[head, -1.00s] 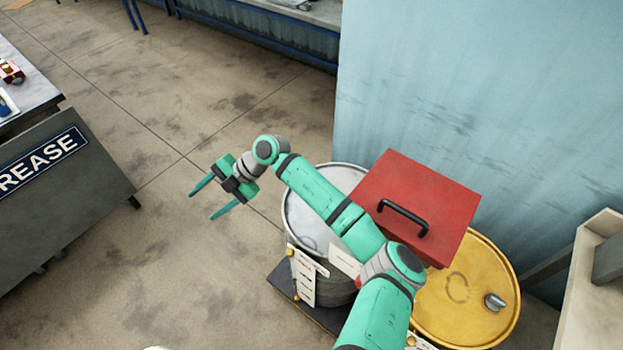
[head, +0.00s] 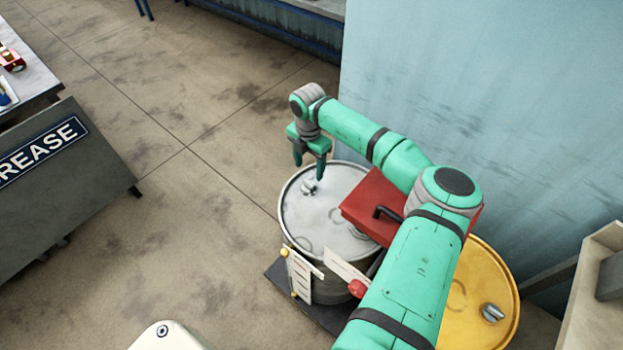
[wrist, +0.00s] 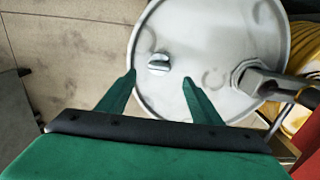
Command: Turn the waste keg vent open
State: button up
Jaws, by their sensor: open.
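The waste keg is most likely the grey-white drum (head: 328,218) in the middle of the head view; its lid fills the upper part of the wrist view (wrist: 215,60). A small metal vent knob (head: 308,187) sits on the lid near its far left rim. In the wrist view the knob (wrist: 158,64) lies beyond and between my fingertips, apart from them. My gripper (head: 312,162) is open and empty, pointing down above the knob; its two green fingers show in the wrist view (wrist: 158,75).
A red box (head: 372,205) with a black handle stands at the right, partly behind my arm. A yellow drum (head: 480,310) stands right of it. A dark fitting (wrist: 262,80) rises from the lid. Tags (head: 300,275) hang at the drum's front.

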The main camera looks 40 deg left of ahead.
aim_at(309, 182)
notch_tip(309, 182, down, 6)
jog(key=shift+s+r, duration=0.1)
jog(key=shift+s, duration=0.05)
jog(key=shift+f, duration=0.9)
jog(key=c, duration=1.1)
